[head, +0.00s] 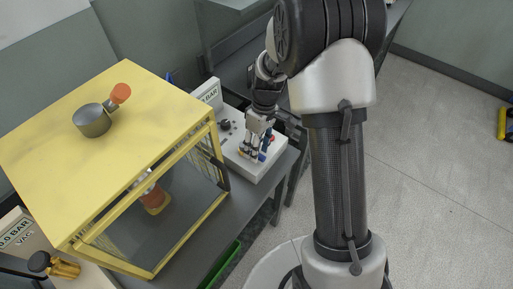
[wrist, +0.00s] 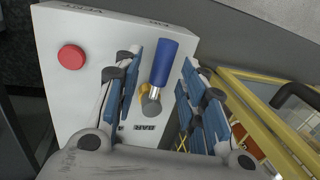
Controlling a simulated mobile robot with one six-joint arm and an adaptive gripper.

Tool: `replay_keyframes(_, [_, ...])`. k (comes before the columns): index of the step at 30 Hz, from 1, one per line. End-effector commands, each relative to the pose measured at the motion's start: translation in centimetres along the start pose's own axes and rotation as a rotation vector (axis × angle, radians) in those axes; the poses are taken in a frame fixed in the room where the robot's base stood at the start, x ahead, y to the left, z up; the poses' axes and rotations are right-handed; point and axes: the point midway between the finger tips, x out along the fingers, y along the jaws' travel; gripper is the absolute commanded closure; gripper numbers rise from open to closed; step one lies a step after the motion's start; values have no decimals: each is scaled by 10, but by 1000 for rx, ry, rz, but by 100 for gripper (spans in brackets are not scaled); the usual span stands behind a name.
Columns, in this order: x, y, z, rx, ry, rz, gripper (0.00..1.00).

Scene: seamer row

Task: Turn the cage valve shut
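A valve with a blue lever handle (wrist: 163,63) sits on a white control box, with a brass body (wrist: 143,97) partly showing. The lever also shows in the head view as a small blue piece (head: 266,145), partly covered by my gripper (head: 253,147). In the wrist view my gripper (wrist: 162,100) is open, with blue-padded fingers on both sides of the lever. Gaps show between the lever and both fingers. The white box (wrist: 62,103) carries a red button (wrist: 71,57) left of the lever. Printed letters beside the valve read "BAR".
A yellow-framed cage (head: 110,140) stands left of the box, with a grey cylinder (head: 92,120) and an orange knob (head: 121,92) on top. Its frame also shows close at the right in the wrist view (wrist: 262,122). Open floor (head: 440,180) lies to the right.

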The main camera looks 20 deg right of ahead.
Motion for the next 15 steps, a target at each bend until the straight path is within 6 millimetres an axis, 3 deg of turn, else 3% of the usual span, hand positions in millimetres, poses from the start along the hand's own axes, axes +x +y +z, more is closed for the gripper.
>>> replay_keyframes(15, [-98, 1, 0, 0, 2, 3, 62])
